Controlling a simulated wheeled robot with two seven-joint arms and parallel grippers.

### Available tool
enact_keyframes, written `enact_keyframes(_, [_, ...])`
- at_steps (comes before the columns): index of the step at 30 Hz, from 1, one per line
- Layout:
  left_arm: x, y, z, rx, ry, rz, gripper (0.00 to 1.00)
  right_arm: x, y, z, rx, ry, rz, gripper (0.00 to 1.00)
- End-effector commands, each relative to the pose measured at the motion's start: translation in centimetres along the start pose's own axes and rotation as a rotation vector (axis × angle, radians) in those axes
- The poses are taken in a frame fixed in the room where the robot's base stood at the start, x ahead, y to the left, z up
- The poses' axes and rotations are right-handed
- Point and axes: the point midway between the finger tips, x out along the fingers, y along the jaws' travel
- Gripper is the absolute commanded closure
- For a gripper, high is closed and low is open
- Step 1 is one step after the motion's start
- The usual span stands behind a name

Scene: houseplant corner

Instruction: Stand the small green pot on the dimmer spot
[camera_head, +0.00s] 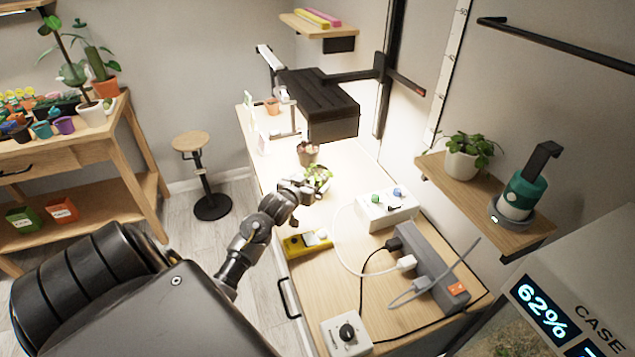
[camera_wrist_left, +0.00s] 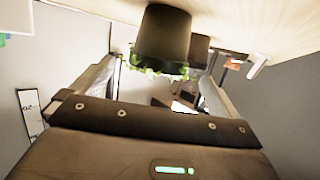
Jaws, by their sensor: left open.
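A small potted plant with green leaves (camera_head: 318,177) stands on the workbench (camera_head: 330,285), right by my left gripper (camera_head: 300,190), which hides much of its pot in the head view. In the left wrist view the picture is upside down. A dark olive-toned pot (camera_wrist_left: 162,38) with green leaves shows there, ahead of my left gripper (camera_wrist_left: 158,90) and between its two spread fingers. The gripper is open and no contact with the pot shows. A second pot (camera_wrist_left: 199,52) is partly hidden behind it. No marked dimmer spot can be made out. My right gripper is not in view.
A pinkish plant (camera_head: 308,153) stands just behind. A black lamp (camera_head: 318,103) hangs over the bright back bench. A yellow meter (camera_head: 307,243), white button box (camera_head: 388,208), grey power strip (camera_head: 432,265), cables and a knob box (camera_head: 346,335) occupy the front. A wall shelf (camera_head: 470,200) holds another plant.

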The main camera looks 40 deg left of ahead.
Motion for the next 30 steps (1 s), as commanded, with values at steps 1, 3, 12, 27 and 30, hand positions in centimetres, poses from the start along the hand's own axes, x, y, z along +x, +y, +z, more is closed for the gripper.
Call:
enact_keyframes(1, [0.1,0.0,0.0,0.000,-0.001,0.000,0.00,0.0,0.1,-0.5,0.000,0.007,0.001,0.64])
enact_keyframes(3, [0.2,0.1,0.0,0.001,-0.001,0.001,0.00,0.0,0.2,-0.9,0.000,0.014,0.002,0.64])
enact_keyframes(12, [3.8,0.1,-0.5,-0.002,0.000,0.000,0.00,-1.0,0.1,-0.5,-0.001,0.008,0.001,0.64])
enact_keyframes(27, [5.3,0.2,-0.3,0.001,0.000,0.001,0.10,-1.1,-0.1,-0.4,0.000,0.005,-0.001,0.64])
enact_keyframes(30, [5.3,0.2,-0.3,0.001,0.000,0.001,0.24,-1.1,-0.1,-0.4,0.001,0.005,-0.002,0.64])
